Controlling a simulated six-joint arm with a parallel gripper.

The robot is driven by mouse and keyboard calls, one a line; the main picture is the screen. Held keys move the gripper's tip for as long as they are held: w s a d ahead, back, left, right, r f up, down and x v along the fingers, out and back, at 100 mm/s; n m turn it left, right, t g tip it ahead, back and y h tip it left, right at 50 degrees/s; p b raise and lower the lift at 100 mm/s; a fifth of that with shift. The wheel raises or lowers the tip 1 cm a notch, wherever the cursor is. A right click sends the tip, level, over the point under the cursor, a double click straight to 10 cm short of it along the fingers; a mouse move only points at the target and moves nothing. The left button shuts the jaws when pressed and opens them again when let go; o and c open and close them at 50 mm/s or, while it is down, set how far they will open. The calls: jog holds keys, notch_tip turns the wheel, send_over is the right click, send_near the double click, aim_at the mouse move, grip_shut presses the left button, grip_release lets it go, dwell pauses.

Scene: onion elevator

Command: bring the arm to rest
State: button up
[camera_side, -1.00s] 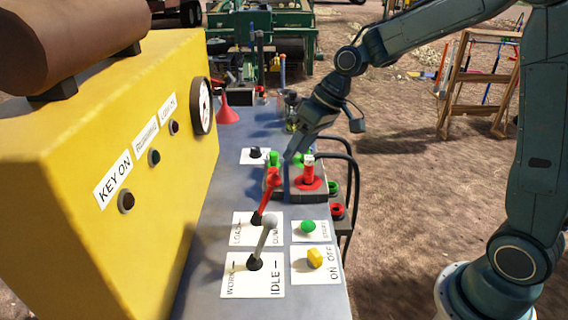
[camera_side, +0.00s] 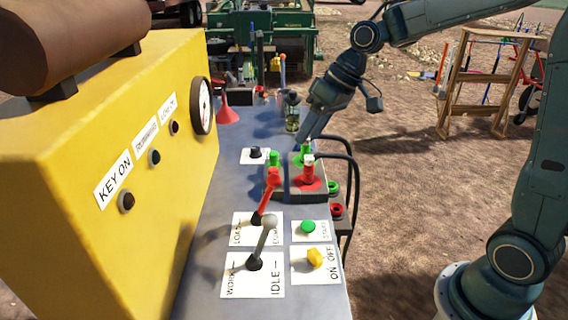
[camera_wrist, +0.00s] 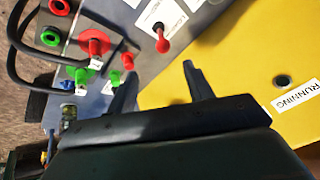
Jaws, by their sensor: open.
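My gripper (camera_side: 309,136) hangs over the far part of the grey control bench (camera_side: 205,262), just above the green and red knobs. In the wrist view my gripper (camera_wrist: 160,85) shows two dark fingers spread apart with nothing between them. A green knob (camera_side: 305,153) is close below the fingertips, and a red knob (camera_side: 308,172) on a round red base stands nearer the camera. I cannot tell from the side view whether the fingers touch anything. My arm reaches in from the right.
A yellow cabinet (camera_side: 175,150) walls off the bench's left. A red lever (camera_side: 267,195) and a grey lever (camera_side: 264,243) stand upright nearby. Black cables (camera_side: 352,180) loop off the bench's right edge. A wooden frame (camera_side: 475,85) stands behind on open dirt ground.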

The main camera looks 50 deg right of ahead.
jog(key=s+d+r+m+t+h, duration=0.1)
jog(key=s+r+h, duration=0.2)
jog(key=s, duration=2)
jog(key=shift+s+m+t+h, duration=0.15)
jog(key=shift+m+t+h, duration=0.15)
jog(key=shift+m+t, duration=0.1)
